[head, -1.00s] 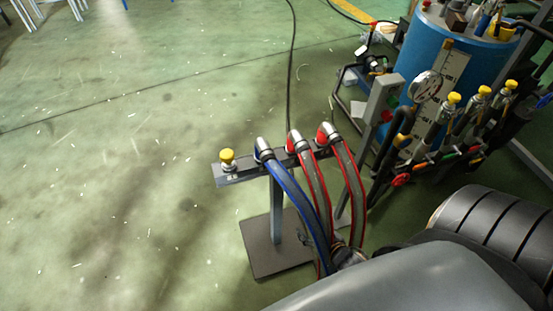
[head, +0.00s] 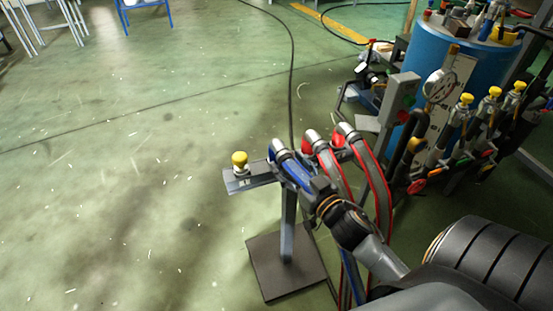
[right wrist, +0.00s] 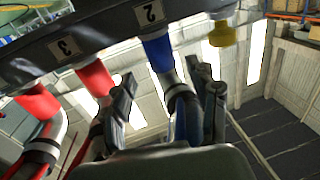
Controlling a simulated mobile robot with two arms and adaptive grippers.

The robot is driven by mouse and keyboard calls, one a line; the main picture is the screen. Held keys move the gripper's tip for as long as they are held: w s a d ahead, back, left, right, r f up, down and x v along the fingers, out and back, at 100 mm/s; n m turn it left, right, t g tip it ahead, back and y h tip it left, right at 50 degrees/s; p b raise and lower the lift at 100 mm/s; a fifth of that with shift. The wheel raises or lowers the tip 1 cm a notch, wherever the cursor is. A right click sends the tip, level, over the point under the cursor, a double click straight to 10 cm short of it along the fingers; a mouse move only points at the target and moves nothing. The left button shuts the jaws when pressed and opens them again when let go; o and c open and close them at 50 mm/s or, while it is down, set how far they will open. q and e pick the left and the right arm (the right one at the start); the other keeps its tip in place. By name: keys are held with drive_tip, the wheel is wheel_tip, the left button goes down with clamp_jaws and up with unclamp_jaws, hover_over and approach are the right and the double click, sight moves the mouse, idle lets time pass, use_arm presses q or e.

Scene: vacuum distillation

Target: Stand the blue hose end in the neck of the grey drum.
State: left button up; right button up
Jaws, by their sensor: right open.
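The blue hose end (head: 283,158) has a metal collar and sits on the rack bar (head: 262,177). In the right wrist view the blue end (right wrist: 158,52) points up to the bar beside the "2" label, with its dark hose running down. My right gripper (head: 306,187) is at the blue hose just below its collar. In the right wrist view its fingers (right wrist: 163,106) are apart, with the hose between them, nearer the right-hand finger. The gripper hides part of the hose in the head view. My left gripper is out of view. I cannot make out the grey drum.
Two red hoses (head: 369,178) hang close to the right of the blue one. A yellow knob (head: 239,160) stands on the bar's left end. The rack's base plate (head: 270,278) is on the floor. A blue tank (head: 455,65) with valves stands right.

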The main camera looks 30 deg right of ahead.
drive_tip(key=shift+w, duration=0.55)
drive_tip(key=w, duration=0.5)
drive_tip(key=shift+a+f+b, duration=0.1)
drive_tip(key=shift+f+b, duration=0.05)
drive_tip(key=shift+b, duration=0.2)
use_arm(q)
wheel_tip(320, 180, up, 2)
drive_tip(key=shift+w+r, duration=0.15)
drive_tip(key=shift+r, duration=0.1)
use_arm(e)
clamp_jaws()
